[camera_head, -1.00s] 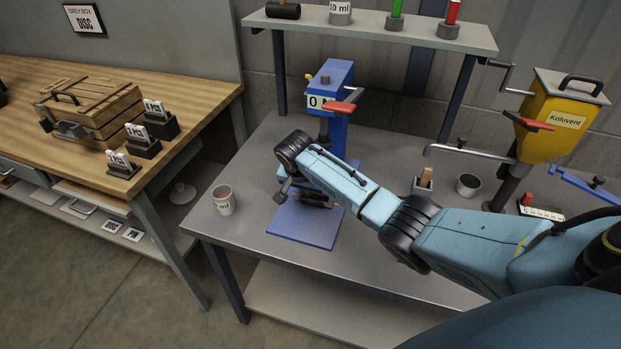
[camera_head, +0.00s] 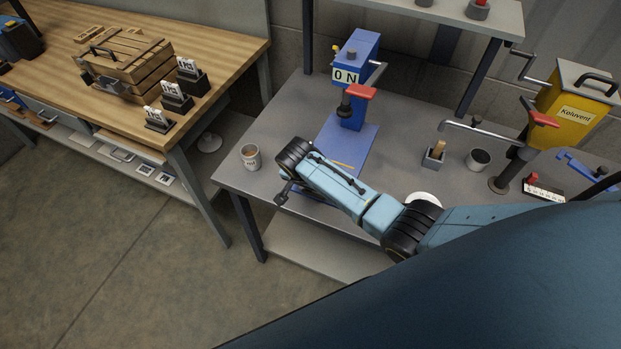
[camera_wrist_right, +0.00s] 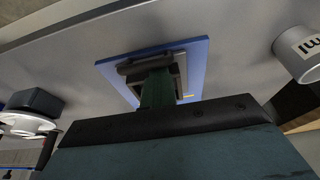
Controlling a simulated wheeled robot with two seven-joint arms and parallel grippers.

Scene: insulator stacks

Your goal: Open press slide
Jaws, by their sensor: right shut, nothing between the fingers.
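The blue press (camera_head: 355,75) stands on the grey metal table in the head view, with an "0 N" label and a red lever (camera_head: 360,91). Its blue base plate (camera_head: 352,141) reaches toward the table's front edge, with a thin yellow strip on it. My right gripper (camera_head: 283,196) is over the plate's front left part, partly hidden by my own wrist. In the right wrist view the gripper (camera_wrist_right: 152,66) is shut and empty in front of the blue plate (camera_wrist_right: 198,62). I cannot tell whether it touches the plate or slide. My left gripper is out of view.
A small holder (camera_head: 434,157), a dark cup (camera_head: 478,159) and the yellow Koluvent machine (camera_head: 570,112) are to the right. A wooden bench (camera_head: 60,70) with a crate (camera_head: 128,66) stands left across a gap.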

